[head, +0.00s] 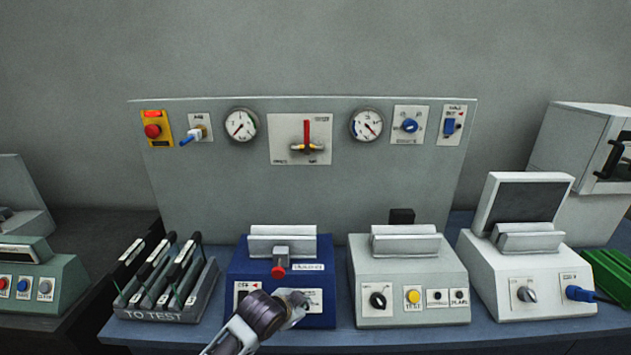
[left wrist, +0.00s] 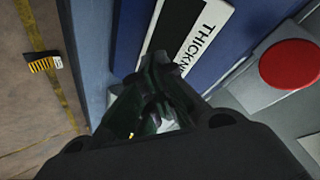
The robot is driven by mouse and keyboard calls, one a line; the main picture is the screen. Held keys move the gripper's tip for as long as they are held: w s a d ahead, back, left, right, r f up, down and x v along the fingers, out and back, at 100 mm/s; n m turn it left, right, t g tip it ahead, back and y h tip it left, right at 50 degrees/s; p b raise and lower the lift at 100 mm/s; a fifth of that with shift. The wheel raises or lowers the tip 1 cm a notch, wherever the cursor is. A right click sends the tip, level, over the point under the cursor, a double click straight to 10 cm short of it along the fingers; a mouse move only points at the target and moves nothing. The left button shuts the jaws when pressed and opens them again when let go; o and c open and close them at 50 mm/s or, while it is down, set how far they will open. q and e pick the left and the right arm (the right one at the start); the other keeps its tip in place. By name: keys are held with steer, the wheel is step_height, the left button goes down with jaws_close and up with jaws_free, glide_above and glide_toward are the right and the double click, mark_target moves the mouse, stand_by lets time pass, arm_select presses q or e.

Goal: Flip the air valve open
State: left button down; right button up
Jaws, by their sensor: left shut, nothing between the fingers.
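On the upright grey panel in the head view, a blue-handled valve (head: 194,134) sits on a small white plate whose label seems to read AIR. Its handle points left and slightly down. A larger white plate at mid-panel carries a red-handled valve (head: 307,138) with a brass body; its red handle stands upright. My left gripper (head: 297,301) is shut and empty, low in front of the blue box, well below and apart from both valves. In the left wrist view, my shut fingers (left wrist: 160,85) show dark beside the box's THICKN label.
The blue box (head: 315,249) has a red knob (head: 278,271). A TO TEST rack (head: 163,316) stands left; white boxes (head: 405,262) stand right. Two gauges (head: 241,125), a red button (head: 153,131) and small switches are on the panel (head: 215,190). The space before the panel's upper part is clear.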

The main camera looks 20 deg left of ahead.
mark_target(307, 137)
arm_select(q)
steer(key=w+r+m+t, duration=0.1)
steer(key=w+r, duration=0.1)
steer(key=r, duration=0.1)
steer(key=w+r+m, duration=0.1)
steer(key=w+r, duration=0.2)
steer(key=w+r+m+t, duration=0.1)
steer(key=w+r, duration=0.2)
steer(key=shift+d+t+h, duration=0.3)
steer(key=shift+d+h, duration=0.1)
steer(key=w+a+r+m+t, duration=0.1)
steer(key=w+r+m+t, duration=0.1)
steer(key=r, duration=0.8)
steer(key=w+a+r+m+t+h, duration=0.1)
steer(key=w+r+m, duration=0.3)
steer(key=r, duration=0.7)
steer(key=w+a+r+m+t+h, duration=0.1)
steer(key=w+r+m+t, duration=0.2)
steer(key=w+r, duration=0.3)
step_height(307, 137, up, 4)
steer(key=shift+a+r+m, duration=0.15)
steer(key=shift+a+m, duration=0.15)
steer(key=shift+a, duration=0.05)
arm_select(e)
steer(key=shift+w+d, duration=0.5)
steer(key=shift+d, duration=0.25)
arm_select(q)
steer(key=shift+w, duration=0.1)
